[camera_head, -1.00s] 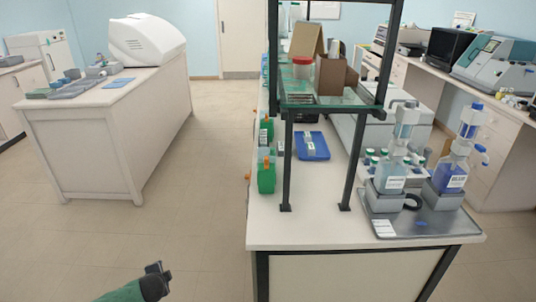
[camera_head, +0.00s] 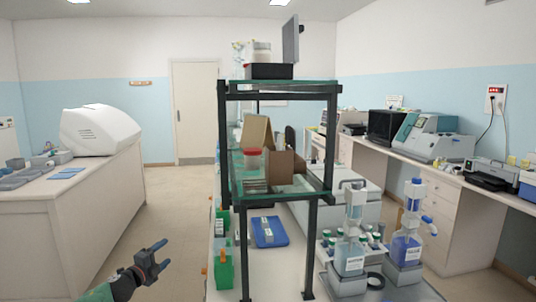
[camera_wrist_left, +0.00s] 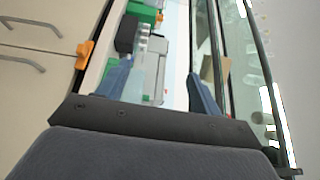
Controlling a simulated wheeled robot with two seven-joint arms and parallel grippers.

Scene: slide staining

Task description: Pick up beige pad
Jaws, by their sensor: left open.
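I cannot pick out a beige pad for certain in either view. A small tan piece (camera_wrist_left: 217,70) shows beyond the right finger in the left wrist view. My left gripper (camera_head: 162,256) is open and empty over the floor left of the bench, clear of the rack. Its two spread fingers show in the left wrist view (camera_wrist_left: 160,88). My right gripper is not in view.
The dark-framed rack (camera_head: 239,205) stands on the bench. A blue tray (camera_head: 269,232) and green boxes (camera_head: 223,268) lie below it. Bottles with pump tops (camera_head: 349,254) stand at the right front. The floor left of the bench is clear.

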